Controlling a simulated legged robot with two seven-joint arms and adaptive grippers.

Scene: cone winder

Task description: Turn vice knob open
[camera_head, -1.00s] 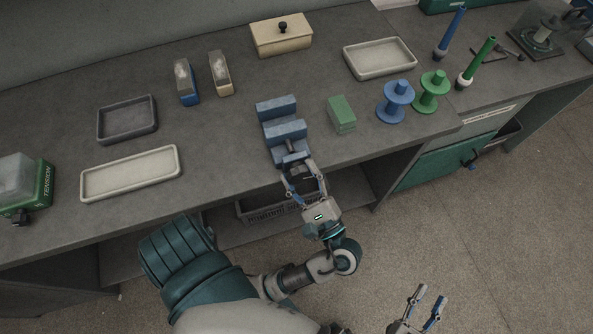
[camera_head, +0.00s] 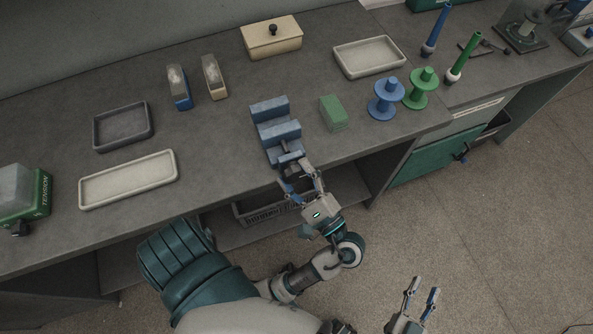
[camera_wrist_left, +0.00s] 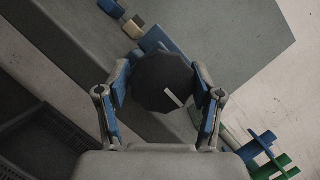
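The blue vice (camera_head: 277,130) stands at the front edge of the grey workbench. Its dark round knob (camera_wrist_left: 160,80) with a white mark fills the space between my left gripper's fingers in the left wrist view. My left gripper (camera_head: 296,177) is at the front of the vice. Its fingers (camera_wrist_left: 161,78) are spread wide, one on each side of the knob; I cannot tell whether they touch it. My right gripper (camera_head: 426,285) is open and empty, low in the head view, away from the bench.
A green block (camera_head: 334,114), a blue spool (camera_head: 386,98) and a green spool (camera_head: 421,88) stand right of the vice. A pale tray (camera_head: 128,179) and a dark tray (camera_head: 123,127) lie left. A basket (camera_head: 260,209) sits on the shelf below. The bench between pale tray and vice is clear.

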